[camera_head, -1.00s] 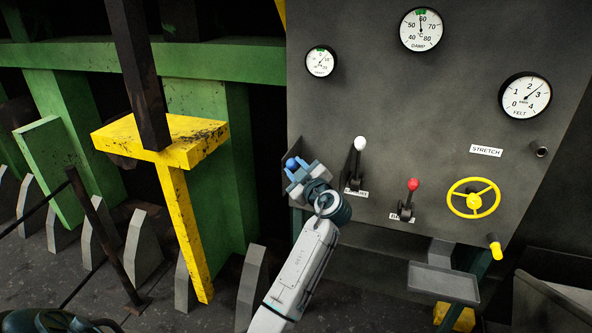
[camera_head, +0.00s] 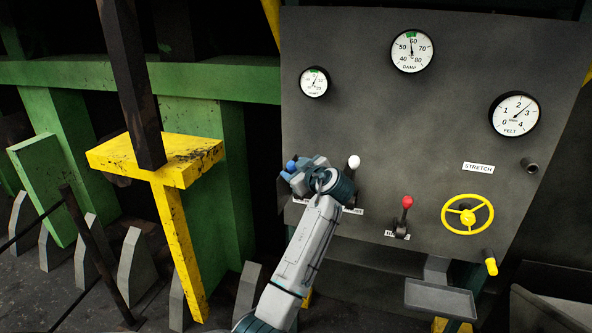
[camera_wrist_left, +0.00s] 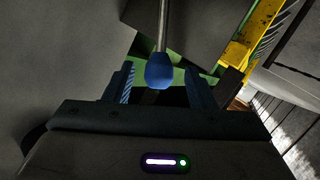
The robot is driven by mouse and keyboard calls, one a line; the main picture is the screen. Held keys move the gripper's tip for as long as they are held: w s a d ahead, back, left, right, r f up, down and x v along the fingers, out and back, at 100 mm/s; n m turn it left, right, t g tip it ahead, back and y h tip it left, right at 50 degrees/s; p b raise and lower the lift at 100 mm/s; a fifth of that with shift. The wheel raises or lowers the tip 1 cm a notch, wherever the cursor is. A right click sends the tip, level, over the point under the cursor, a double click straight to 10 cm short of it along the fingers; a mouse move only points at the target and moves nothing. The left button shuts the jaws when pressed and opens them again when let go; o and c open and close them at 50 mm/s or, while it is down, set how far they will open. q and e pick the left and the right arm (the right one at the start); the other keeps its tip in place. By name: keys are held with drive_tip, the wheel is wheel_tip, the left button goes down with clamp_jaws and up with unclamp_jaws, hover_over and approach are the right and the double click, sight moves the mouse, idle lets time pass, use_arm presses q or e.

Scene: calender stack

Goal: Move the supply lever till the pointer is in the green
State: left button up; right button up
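A blue-knobbed lever (camera_wrist_left: 160,72) stands between my left gripper's fingers in the left wrist view, with gaps on both sides. My left gripper (camera_head: 300,169) is open at the panel's left edge, and a blue tip shows at its end. The white-knobbed lever (camera_head: 354,162) and red-knobbed lever (camera_head: 407,202) are to the right. The small gauge (camera_head: 314,82) has a green mark at its top; its pointer is too small to read surely. The DAMP gauge (camera_head: 412,51) points near 60, at its green mark. My right gripper is out of view.
The grey panel (camera_head: 450,120) also carries a FELT gauge (camera_head: 514,114), a yellow handwheel (camera_head: 467,214) and a STRETCH label (camera_head: 478,167). A grey tray (camera_head: 440,298) sits below. A yellow post (camera_head: 183,250) and green frame (camera_head: 222,195) stand left of my gripper.

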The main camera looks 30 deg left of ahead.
use_arm(q)
drive_tip(key=shift+s+d+b, duration=0.2)
drive_tip(key=shift+d+b, duration=0.1)
drive_tip(key=shift+d, duration=0.1)
drive_tip(key=b+v, duration=0.3)
drive_tip(key=v, duration=0.7)
drive_tip(key=shift+r+b, duration=0.15)
drive_tip(key=shift+b, duration=0.2)
drive_tip(key=shift+a, duration=0.1)
